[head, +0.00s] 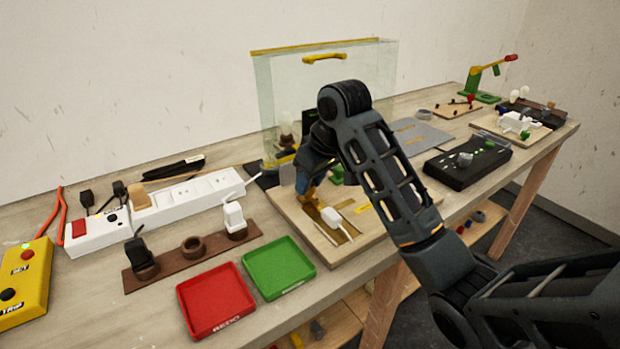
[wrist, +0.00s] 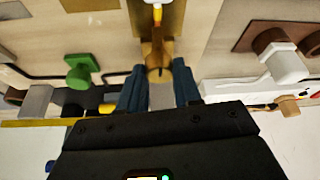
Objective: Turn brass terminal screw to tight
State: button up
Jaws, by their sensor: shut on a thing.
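The brass terminal screw (wrist: 157,58) shows at the middle of the wrist view, with a rounded brown-gold head between the blue fingertips. My gripper (wrist: 160,82) is shut on it; the fingers hide part of its sides. In the head view my gripper (head: 308,188) reaches down to the wooden board (head: 300,226), and the arm hides most of the screw there. A white block with a pale cable (head: 331,216) sits on a brass-coloured plate on the board, in front of the gripper. The tightness of the screw cannot be told.
A green knob (wrist: 78,72) stands beside the gripper. A glass shield with a yellow handle (head: 325,57) rises behind. A red tray (head: 216,300) and a green tray (head: 278,266) lie in front, left of the board. A white power strip (head: 185,200) runs along the left.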

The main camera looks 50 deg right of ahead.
aim_at(317, 201)
jog(key=o, duration=1)
jog(key=shift+o, duration=0.2)
jog(key=p+v, duration=0.3)
jog(key=v, duration=0.4)
jog(key=shift+s+r, duration=0.2)
jog(key=shift+r, duration=0.15)
